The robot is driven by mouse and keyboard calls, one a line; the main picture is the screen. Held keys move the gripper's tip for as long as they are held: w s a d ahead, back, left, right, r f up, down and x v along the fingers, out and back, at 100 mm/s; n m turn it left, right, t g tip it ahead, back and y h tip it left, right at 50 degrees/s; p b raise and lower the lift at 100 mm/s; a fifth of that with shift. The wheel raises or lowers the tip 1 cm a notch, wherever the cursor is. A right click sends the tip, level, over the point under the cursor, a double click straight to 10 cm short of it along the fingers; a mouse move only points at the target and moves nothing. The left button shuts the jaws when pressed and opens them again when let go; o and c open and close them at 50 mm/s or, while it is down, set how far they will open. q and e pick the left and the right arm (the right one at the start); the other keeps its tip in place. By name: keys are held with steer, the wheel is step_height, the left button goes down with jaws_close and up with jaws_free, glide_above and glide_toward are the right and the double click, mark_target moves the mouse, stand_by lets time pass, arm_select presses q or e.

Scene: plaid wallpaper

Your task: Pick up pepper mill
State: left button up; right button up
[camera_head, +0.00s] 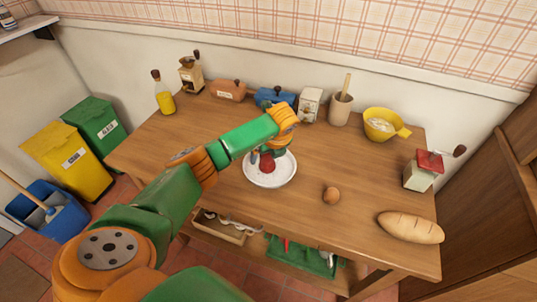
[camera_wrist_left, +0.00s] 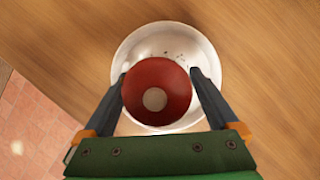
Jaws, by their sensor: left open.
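A round red object with a pale disc on top (camera_wrist_left: 157,90), which I take to be the pepper mill, stands on a white plate (camera_wrist_left: 207,57). In the head view the red object (camera_head: 267,164) is partly hidden by my left wrist, and the plate (camera_head: 270,181) lies near the table's middle. My left gripper (camera_wrist_left: 159,78) is open, with one finger on each side of the red object. It also shows in the head view (camera_head: 262,157), pointing down over the plate. I cannot tell whether the fingers touch the object. My right gripper is not in view.
An egg (camera_head: 331,196) and a bread loaf (camera_head: 410,227) lie to the right on the wooden table (camera_head: 220,202). A red-topped grinder (camera_head: 423,171) stands at the right edge. A yellow bowl (camera_head: 380,125) and a utensil pot (camera_head: 341,108) stand behind. The table's left part is clear.

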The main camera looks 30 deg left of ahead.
arm_select(q)
steer(key=shift+w+f, duration=0.35)
steer(key=shift+s+r, duration=0.15)
steer(key=shift+s, duration=0.05)
steer(key=c, duration=0.9)
jaws_close()
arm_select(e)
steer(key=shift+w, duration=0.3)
arm_select(q)
steer(key=shift+r, duration=0.1)
